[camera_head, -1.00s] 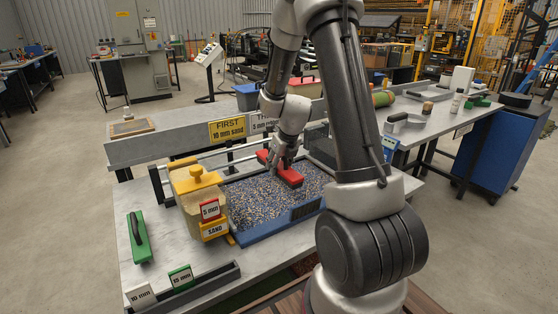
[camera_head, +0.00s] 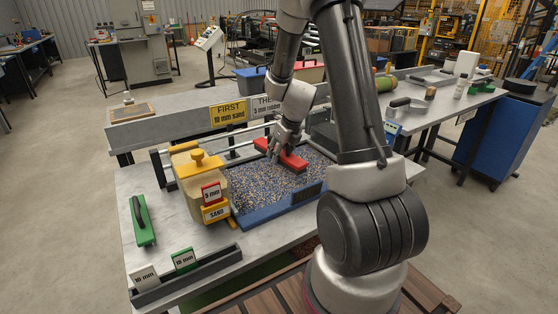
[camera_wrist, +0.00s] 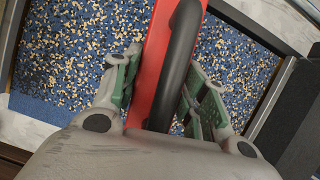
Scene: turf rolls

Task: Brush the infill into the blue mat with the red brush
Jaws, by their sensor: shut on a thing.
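The blue mat (camera_head: 262,207) lies on the grey table, with tan and pale infill grains scattered over most of it. The red brush (camera_head: 294,160) is on or just above the far part of the mat; whether its bristles touch is hidden. In the wrist view the red brush (camera_wrist: 152,62) has a black arched handle (camera_wrist: 180,60), and my gripper (camera_wrist: 160,88) has a finger on each side of it. My gripper (camera_head: 283,150) is shut on the red brush. The blue mat (camera_wrist: 50,107) shows grains on both sides of the brush.
A yellow-topped sand spreader (camera_head: 203,182) marked 5 mm stands at the mat's left edge. A green brush (camera_head: 142,222) lies at the table's left. Tags marked 10 mm (camera_head: 145,276) and 15 mm stand in a front tray. A sign reading FIRST 10 mm sand (camera_head: 228,114) hangs behind.

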